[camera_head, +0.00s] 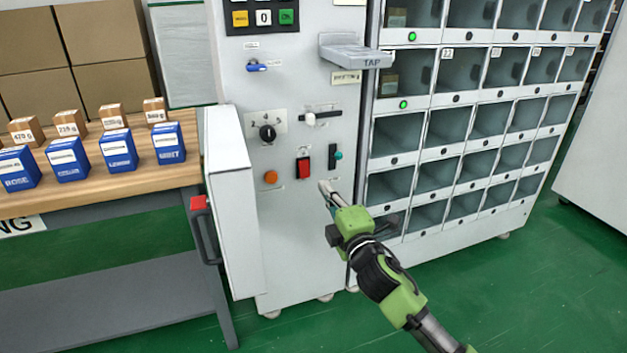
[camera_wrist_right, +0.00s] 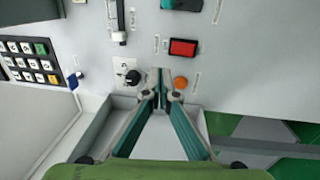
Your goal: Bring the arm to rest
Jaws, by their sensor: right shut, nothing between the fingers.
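My right arm is green and black and comes in from the lower right in the head view. My right gripper (camera_head: 325,190) is in front of the lower part of the white vending machine panel (camera_head: 237,90), below and right of the red rocker switch (camera_head: 304,167). In the right wrist view the gripper's fingers (camera_wrist_right: 162,88) are together with nothing between them. They point at the panel between a black knob (camera_wrist_right: 132,77) and an orange button (camera_wrist_right: 181,82). I cannot tell whether they touch the panel. My left gripper is not in view.
An open white door or bin (camera_head: 228,170) juts from the machine's left. A wooden table (camera_head: 120,188) with blue boxes (camera_head: 118,149) and small brown boxes (camera_head: 112,116) stands at left. A TAP shelf (camera_head: 350,52) sticks out above. Compartments (camera_head: 448,126) fill the right. Green floor (camera_head: 500,290) is clear.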

